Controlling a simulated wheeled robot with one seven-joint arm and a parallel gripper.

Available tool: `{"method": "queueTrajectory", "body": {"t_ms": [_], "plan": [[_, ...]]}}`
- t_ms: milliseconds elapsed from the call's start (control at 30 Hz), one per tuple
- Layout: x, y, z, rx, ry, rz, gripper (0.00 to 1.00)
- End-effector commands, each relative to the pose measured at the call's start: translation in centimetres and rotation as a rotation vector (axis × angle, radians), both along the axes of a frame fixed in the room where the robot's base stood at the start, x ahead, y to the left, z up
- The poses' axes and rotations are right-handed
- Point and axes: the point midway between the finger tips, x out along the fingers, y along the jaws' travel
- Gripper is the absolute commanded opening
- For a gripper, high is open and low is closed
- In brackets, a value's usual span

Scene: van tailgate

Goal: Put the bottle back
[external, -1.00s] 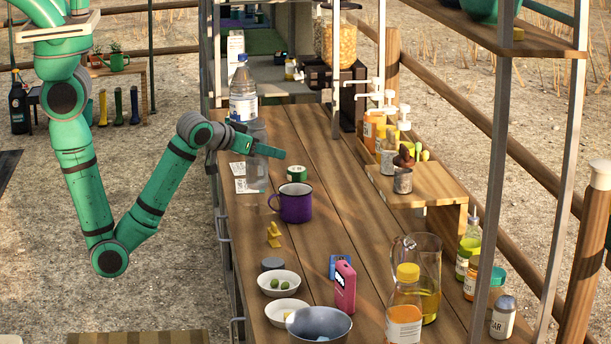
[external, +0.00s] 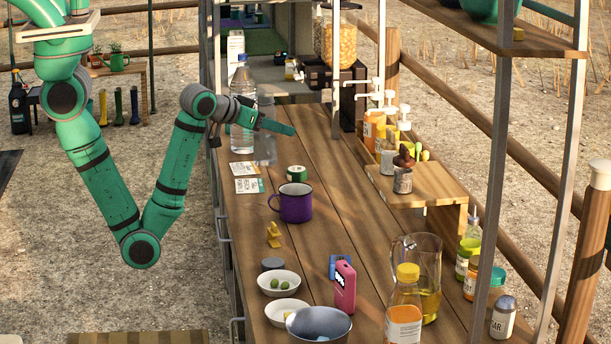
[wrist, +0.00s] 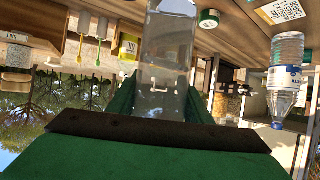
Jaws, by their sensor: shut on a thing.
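A clear, empty-looking bottle (external: 265,152) is between the fingers of my gripper (external: 268,123), over the far left part of the wooden counter (external: 330,185). In the wrist view the clear bottle (wrist: 167,50) fills the middle, with a green finger of my gripper (wrist: 166,98) on each side. My gripper is shut on it. The bottle looks about upright; I cannot tell whether its base touches the counter. A labelled water bottle (external: 243,110) stands just left of it in the external view and shows at the right in the wrist view (wrist: 287,78).
Two printed cards (external: 248,178) lie in front of the bottles. A green tin (external: 297,173) and purple mug (external: 295,203) stand nearer. A dispenser (external: 338,75) stands at the back right, and a raised wooden shelf (external: 435,185) holds small jars.

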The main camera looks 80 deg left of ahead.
Motion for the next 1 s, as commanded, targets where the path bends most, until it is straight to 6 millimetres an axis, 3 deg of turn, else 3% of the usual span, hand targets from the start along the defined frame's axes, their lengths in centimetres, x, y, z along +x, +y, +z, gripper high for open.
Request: {"method": "queueTrajectory", "body": {"t_ms": [367, 600, 833, 1000], "plan": [[4.7, -7.8, 0.0, 0.003, 0.001, -0.237, 0.14], [7.8, -15.7, 0.1, 0.003, 0.001, -0.456, 0.14], [9.1, -22.0, 0.1, 0.002, 0.0, -0.621, 0.14], [9.5, -25.1, 0.1, 0.0, -0.001, -0.701, 0.14]]}}
